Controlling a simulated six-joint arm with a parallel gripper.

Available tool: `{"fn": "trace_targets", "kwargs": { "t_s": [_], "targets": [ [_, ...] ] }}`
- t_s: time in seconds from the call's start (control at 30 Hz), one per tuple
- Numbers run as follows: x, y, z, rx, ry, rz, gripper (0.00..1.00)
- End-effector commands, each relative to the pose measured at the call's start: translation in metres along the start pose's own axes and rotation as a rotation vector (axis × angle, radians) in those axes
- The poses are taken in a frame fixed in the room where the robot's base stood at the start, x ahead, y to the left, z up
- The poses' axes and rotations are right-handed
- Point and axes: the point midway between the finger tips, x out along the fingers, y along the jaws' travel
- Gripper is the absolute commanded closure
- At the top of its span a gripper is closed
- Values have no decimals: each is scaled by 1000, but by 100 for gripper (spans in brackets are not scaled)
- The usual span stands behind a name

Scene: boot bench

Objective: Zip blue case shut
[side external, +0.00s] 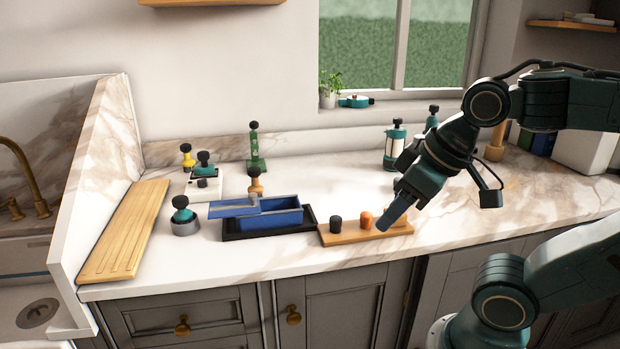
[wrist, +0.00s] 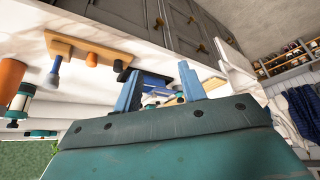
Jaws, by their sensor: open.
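The blue case (side external: 285,216) sits in a black tray (side external: 228,236) on the counter. A flat blue lid (side external: 232,209) lies over its left part and sticks out past its left end; the right part is uncovered. A tan post with a black knob (side external: 254,186) rises at the lid's right end; I cannot tell whether it is fixed to it. My gripper (side external: 384,225) is open and empty, to the right of the case, above the right end of a wooden board (side external: 350,240). In the wrist view the case (wrist: 154,80) shows small between my gripper's fingers (wrist: 158,70), apart from them.
The board carries a black peg (side external: 335,223) and an orange peg (side external: 366,219). A grey round pot with a black knob (side external: 184,222) stands left of the case. A green post (side external: 255,150) and a yellow-based knob (side external: 187,158) stand behind. A grooved wooden board (side external: 125,232) lies left. The right counter front is clear.

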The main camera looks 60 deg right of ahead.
Motion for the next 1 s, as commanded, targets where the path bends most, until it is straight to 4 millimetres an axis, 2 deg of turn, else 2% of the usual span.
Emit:
{"fn": "trace_targets", "kwargs": {
  "t_s": [0.03,0.2,0.37,0.63,1.0],
  "targets": [
    [0,0,-3,-1,-1,0,69],
    [-3,0,-24,-7,-11,-2,100],
    [-4,1,-58,-17,-25,-6,100],
    [5,6,-128,-40,-49,-15,100],
    [41,21,-215,-69,-82,-27,100]
  ]
}}
